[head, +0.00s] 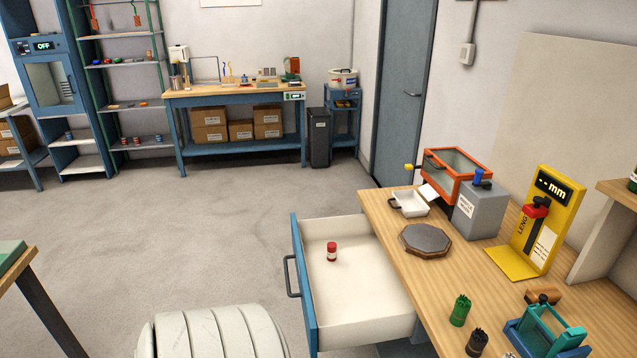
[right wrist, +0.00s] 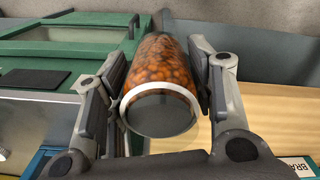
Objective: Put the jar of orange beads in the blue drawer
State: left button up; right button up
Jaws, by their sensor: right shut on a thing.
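The jar of orange beads (right wrist: 162,65) is in the right wrist view, lying along the camera's line of sight with its white-rimmed, grey round end towards the camera. My right gripper (right wrist: 161,80) is shut on it, with one finger pad on each side. The jar and this gripper are not seen in the head view. The blue drawer (head: 305,292) is pulled out from under the wooden workbench in the head view. Its pale inside is mostly bare, with a small red and white jar (head: 332,252) standing in it. My left gripper is not in view.
The workbench (head: 392,242) beside the drawer carries a dark octagonal plate (head: 425,240), a white tray (head: 410,204) and a yellow gauge (head: 540,225). In the right wrist view, a green machine (right wrist: 60,50) lies behind the gripper.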

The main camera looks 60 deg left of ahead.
aim_at(336, 284)
jog(key=j+u, duration=0.15)
jog(key=j, duration=0.3)
jog(key=i+j+u, duration=0.2)
jog(key=j, duration=0.25)
jog(key=j+u, duration=0.15)
jog(key=j, duration=0.3)
jog(key=i+j+u, duration=0.15)
jog(key=j, duration=0.3)
jog(key=i+j, duration=0.1)
jog(key=j, duration=0.25)
jog(key=i+j, duration=0.1)
jog(key=j, duration=0.25)
jog(key=i+j, duration=0.1)
jog(key=j, duration=0.25)
